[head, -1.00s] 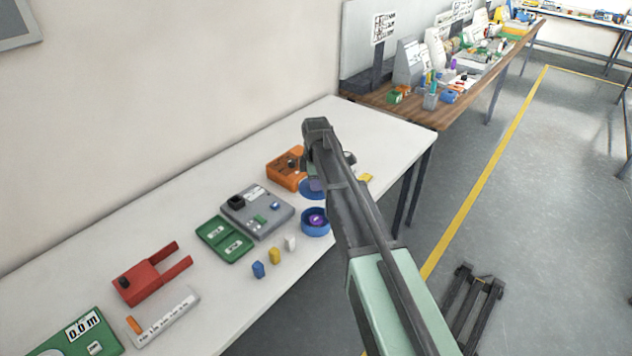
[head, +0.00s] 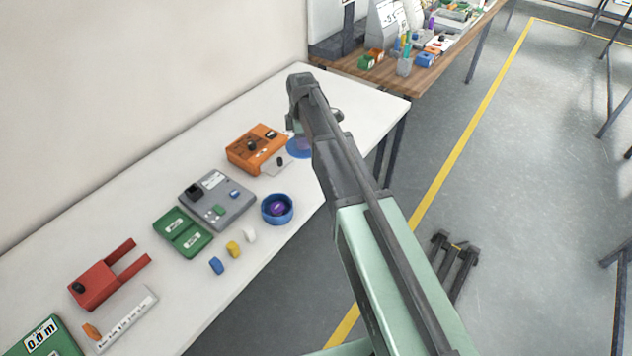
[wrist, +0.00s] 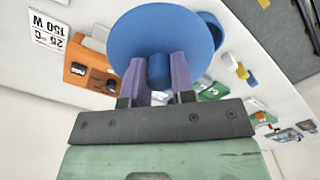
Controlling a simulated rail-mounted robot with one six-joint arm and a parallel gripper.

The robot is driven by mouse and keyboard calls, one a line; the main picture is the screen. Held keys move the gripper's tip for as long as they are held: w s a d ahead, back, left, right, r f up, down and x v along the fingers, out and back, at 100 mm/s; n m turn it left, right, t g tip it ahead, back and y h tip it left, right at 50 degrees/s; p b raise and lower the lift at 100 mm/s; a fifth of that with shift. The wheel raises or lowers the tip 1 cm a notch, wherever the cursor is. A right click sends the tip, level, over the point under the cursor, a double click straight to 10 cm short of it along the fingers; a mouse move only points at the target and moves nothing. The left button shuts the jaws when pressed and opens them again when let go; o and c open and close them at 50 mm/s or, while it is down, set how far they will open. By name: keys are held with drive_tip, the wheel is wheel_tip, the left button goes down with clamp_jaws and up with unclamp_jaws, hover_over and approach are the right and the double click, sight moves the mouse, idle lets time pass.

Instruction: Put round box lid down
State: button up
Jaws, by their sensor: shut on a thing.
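The round box lid is a blue disc with a knob, seen large in the wrist view (wrist: 160,30). My gripper (wrist: 158,75) is shut on the lid's knob with its purple fingers. In the head view the lid (head: 298,148) shows partly behind my arm, to the right of the orange device. I cannot tell whether it touches the table. The open blue round box (head: 277,209) stands on the white table with a purple thing inside. In the wrist view the lid partly hides the box (wrist: 214,30).
The orange device (head: 256,149) is close beside the lid. The grey device (head: 217,199), green case (head: 183,232) and small coloured pieces (head: 233,249) are left of the box. The white table (head: 345,88) is clear at its far end.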

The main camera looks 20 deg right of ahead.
drive_tip(key=shift+s+a+f, duration=0.1)
drive_tip(key=shift+s+a, duration=0.05)
drive_tip(key=b, duration=1.6)
hover_over(303, 193)
wheel_tip(303, 193, down, 16)
drive_tip(key=shift+r, duration=0.25)
wheel_tip(303, 193, down, 5)
drive_tip(key=b, duration=0.4)
drive_tip(key=shift+r, duration=0.55)
drive_tip(key=shift+f, duration=0.25)
drive_tip(key=o, duration=0.9)
drive_tip(key=shift+r, duration=0.1)
